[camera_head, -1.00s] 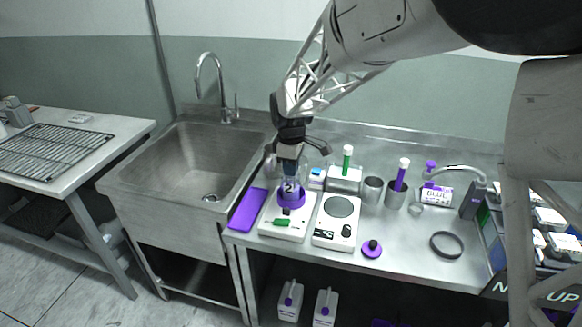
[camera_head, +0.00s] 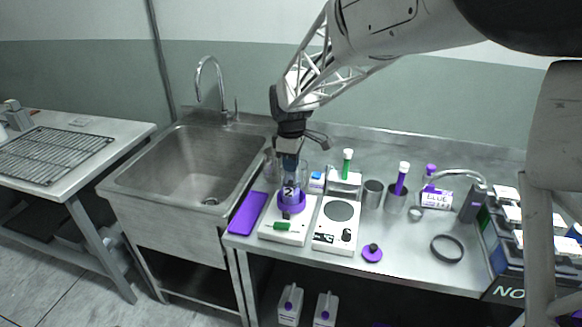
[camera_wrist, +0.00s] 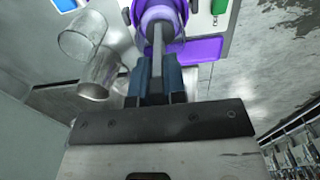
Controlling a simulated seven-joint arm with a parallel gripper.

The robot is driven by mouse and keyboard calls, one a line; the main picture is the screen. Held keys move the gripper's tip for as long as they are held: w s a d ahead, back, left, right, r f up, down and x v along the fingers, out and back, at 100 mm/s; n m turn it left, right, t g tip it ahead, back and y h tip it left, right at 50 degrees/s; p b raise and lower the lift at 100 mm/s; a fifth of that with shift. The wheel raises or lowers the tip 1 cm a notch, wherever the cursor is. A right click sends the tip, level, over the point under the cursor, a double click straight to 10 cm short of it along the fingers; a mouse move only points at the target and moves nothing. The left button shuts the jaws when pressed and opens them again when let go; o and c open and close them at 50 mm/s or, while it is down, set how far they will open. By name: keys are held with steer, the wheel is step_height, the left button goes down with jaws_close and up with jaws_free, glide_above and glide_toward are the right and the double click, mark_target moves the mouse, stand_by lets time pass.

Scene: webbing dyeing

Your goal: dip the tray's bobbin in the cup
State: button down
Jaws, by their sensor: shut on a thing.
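The cup (camera_head: 291,205) is marked "2" and has a purple lower part; it stands on the left white appliance. My gripper (camera_head: 290,176) points down right over it. In the wrist view, my gripper (camera_wrist: 157,75) is shut on a grey stem (camera_wrist: 157,45) that reaches into the purple cup (camera_wrist: 140,12). The stem seems to belong to the bobbin; its lower end is hidden in the cup. I cannot tell how deep it sits. The purple tray (camera_head: 248,213) lies left of the appliance and looks empty.
A second white appliance (camera_head: 325,240) with a round plate stands right of the cup. The sink (camera_head: 190,160) is on the left.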

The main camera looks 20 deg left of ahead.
steer(key=shift+r, duration=3.15)
steer(key=shift+r, duration=0.15)
steer(key=shift+r, duration=1.9)
